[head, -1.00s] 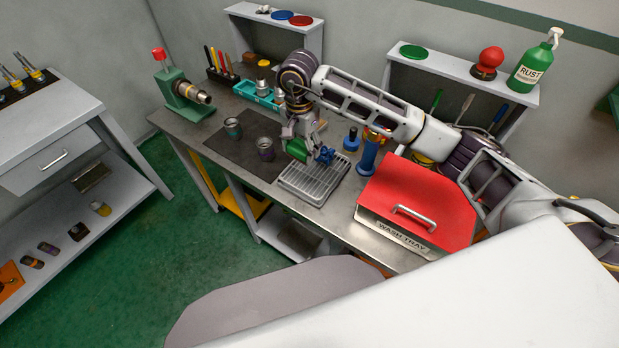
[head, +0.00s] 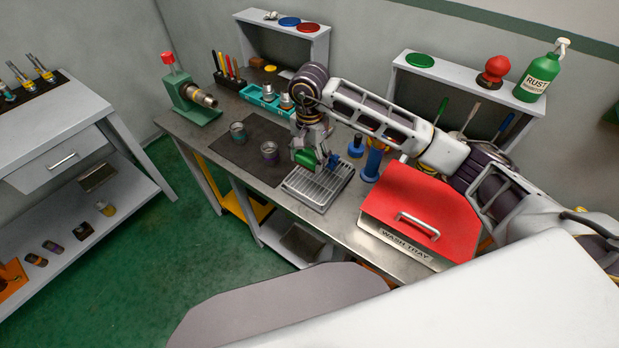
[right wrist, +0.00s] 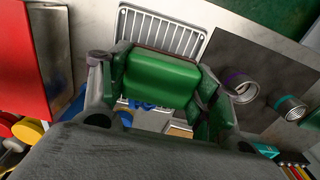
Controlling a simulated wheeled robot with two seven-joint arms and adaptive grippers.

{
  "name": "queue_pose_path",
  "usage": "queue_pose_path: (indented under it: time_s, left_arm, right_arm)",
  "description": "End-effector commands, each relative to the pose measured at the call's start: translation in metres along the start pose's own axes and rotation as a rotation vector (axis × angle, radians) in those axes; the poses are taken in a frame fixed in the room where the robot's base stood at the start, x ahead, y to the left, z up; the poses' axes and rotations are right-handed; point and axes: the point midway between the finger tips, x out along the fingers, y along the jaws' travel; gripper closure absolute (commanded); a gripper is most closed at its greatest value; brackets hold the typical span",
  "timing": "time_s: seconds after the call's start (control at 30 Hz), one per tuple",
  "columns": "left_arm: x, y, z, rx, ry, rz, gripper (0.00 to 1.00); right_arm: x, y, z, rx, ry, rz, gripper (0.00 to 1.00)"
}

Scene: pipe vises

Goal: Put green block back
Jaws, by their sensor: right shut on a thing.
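The green block (head: 306,158) is in my right gripper (head: 316,156), above the wire rack tray (head: 318,188) on the workbench. In the right wrist view the green block (right wrist: 160,78) fills the space between the two fingers, and the wire rack (right wrist: 170,30) lies beyond it. A blue part (head: 333,161) shows beside the gripper; I cannot tell whether it joins the block. Whether the block touches the rack is not clear. My left gripper is not in view.
A dark mat (head: 240,158) with two metal pipe fittings (head: 269,152) lies left of the rack. A teal tray (head: 262,99) is behind. The red wash tray lid (head: 420,205) and a blue stand (head: 373,162) are to the right. A green vise (head: 190,104) stands far left.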

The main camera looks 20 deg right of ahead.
Motion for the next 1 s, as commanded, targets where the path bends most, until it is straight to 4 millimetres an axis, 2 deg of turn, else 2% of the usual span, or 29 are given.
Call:
queue_pose_path:
  time_s: [0.4, 0.87, 1.0]
  left_arm:
    - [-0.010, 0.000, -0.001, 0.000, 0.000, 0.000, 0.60]
    - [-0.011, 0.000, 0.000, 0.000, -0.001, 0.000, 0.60]
    - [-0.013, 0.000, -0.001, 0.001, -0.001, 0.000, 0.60]
  right_arm:
    - [0.047, 0.000, 0.001, 0.000, -0.002, 0.001, 0.60]
    - [0.053, 0.000, 0.000, -0.001, -0.001, 0.000, 0.60]
    - [0.060, 0.001, 0.001, 0.000, -0.002, 0.002, 0.60]
